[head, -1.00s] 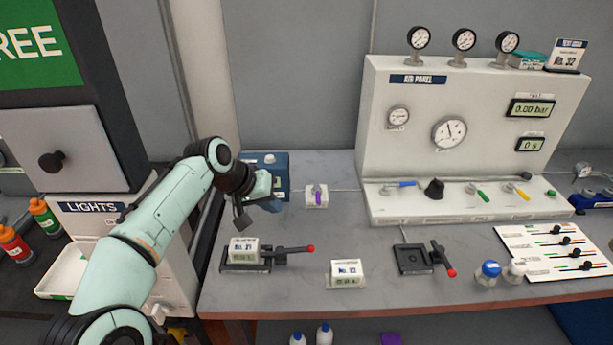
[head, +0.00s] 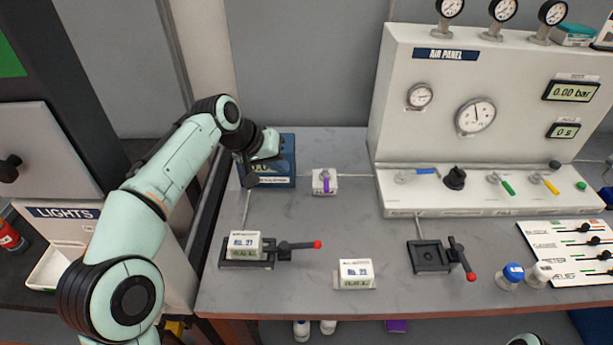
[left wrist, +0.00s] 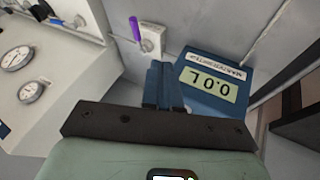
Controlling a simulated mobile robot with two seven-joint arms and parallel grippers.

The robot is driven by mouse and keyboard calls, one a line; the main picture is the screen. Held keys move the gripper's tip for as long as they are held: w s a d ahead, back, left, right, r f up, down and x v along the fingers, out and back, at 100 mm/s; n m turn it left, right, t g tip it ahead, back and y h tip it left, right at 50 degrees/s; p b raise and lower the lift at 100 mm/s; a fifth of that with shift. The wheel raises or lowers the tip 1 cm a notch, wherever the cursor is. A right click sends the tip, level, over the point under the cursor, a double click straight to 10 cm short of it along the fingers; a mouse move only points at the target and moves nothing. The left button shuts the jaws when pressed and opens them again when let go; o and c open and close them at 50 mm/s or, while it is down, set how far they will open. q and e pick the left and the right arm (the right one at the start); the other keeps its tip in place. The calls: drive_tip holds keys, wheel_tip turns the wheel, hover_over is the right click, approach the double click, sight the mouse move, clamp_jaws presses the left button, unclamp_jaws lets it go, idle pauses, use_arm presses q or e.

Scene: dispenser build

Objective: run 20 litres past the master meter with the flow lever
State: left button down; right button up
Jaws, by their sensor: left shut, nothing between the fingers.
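The master meter is a blue box (head: 282,172) at the back left of the bench. In the left wrist view its display (left wrist: 208,84) reads 0.0 L. The flow lever (head: 326,182) is purple, on a small white valve block (head: 318,188) right of the meter. The lever also shows in the left wrist view (left wrist: 135,29), with its white block (left wrist: 152,38). My left gripper (head: 270,166) is shut and empty, in front of the meter. Its blue fingers (left wrist: 164,82) show beside the meter, apart from the lever. My right gripper is not in view.
The white air panel (head: 400,135) stands right of the valve. In front lie two black fixtures with red-tipped levers, the left (head: 270,255) holding a white block, the right (head: 430,258) empty. A loose white unit (head: 355,274) sits between them. The bench around the valve is clear.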

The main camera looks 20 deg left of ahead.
sight(326, 180)
use_arm(q)
drive_tip(key=shift+w+d+f+b, duration=0.1)
drive_tip(key=shift+w+d+f, duration=0.95)
drive_tip(key=shift+f, duration=0.45)
drive_tip(key=shift+w+d+f+b, duration=0.15)
drive_tip(key=shift+w+d+f, duration=0.65)
drive_tip(key=shift+d+f, duration=0.6)
drive_tip(key=shift+w+d+f+b, duration=0.1)
drive_tip(key=shift+w+d+f, duration=0.9)
drive_tip(key=shift+f, duration=0.55)
drive_tip(key=shift+s+d, duration=0.1)
